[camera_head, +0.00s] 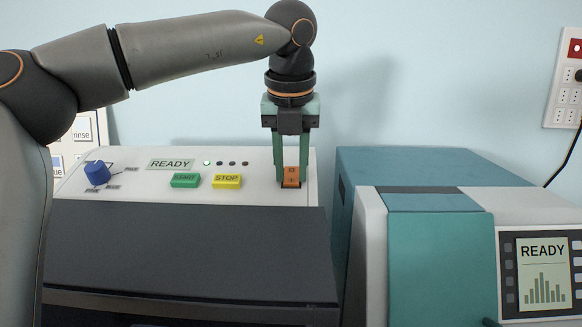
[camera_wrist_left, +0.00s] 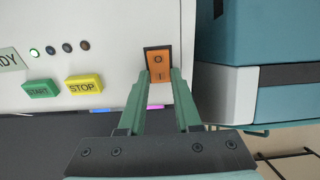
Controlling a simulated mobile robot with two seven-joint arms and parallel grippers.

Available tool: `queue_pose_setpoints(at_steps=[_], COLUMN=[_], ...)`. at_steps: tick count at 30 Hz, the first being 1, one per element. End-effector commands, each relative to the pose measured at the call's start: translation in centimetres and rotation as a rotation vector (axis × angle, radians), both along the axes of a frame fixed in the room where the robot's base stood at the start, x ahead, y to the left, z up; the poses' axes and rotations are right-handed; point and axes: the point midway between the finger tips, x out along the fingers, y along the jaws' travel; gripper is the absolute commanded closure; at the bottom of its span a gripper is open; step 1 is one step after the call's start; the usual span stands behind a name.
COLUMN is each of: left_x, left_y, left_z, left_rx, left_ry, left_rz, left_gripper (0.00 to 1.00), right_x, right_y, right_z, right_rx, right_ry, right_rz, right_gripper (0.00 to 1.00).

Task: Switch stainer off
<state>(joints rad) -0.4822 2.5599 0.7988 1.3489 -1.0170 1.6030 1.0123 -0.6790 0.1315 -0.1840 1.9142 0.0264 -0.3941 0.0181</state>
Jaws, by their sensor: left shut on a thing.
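The stainer's white panel (camera_head: 130,215) is on the left in the head view, with a dark front below it. Its orange rocker switch (camera_head: 291,178), in a dark frame, is at the panel's right end. It also shows in the wrist view (camera_wrist_left: 158,60), with a circle mark and a bar mark. My left gripper (camera_head: 292,172) points down at the switch, one finger on each side, shut on it. In the wrist view its fingertips (camera_wrist_left: 163,76) flank the switch's near part. The display reads READY (camera_head: 170,163), and one lamp (camera_head: 206,163) glows green. My right gripper is not in view.
A green START button (camera_head: 185,180), a yellow STOP button (camera_head: 227,181) and a blue knob (camera_head: 97,173) sit left of the switch. A teal-and-white machine with a READY screen (camera_head: 543,270) stands close on the right. A wall outlet (camera_head: 563,95) is at upper right.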

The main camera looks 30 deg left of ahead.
Motion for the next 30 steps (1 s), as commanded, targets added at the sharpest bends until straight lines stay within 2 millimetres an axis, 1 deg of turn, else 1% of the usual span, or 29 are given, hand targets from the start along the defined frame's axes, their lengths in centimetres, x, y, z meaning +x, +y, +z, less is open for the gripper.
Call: queue_pose_setpoints(at_steps=[9,21,22,29,30], left_x=[0.45,0.39,0.39,0.37,0.36], left_y=[0.18,0.28,0.27,0.27,0.27], left_z=[0.33,0.41,0.42,0.35,0.34], left_rx=[-0.085,-0.094,-0.093,-0.093,-0.093], left_ry=[0.126,0.142,0.141,0.144,0.144], left_rz=[0.000,-0.001,-0.001,-0.001,-0.001], left_gripper=[1.00,1.00,0.64,0.38,0.38], right_x=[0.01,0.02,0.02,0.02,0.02], right_y=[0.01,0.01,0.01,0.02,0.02], right_z=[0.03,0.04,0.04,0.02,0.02], right_rx=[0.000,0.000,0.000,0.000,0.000], right_ry=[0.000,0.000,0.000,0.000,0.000], right_rz=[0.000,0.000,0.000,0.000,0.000], right_gripper=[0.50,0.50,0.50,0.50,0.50])
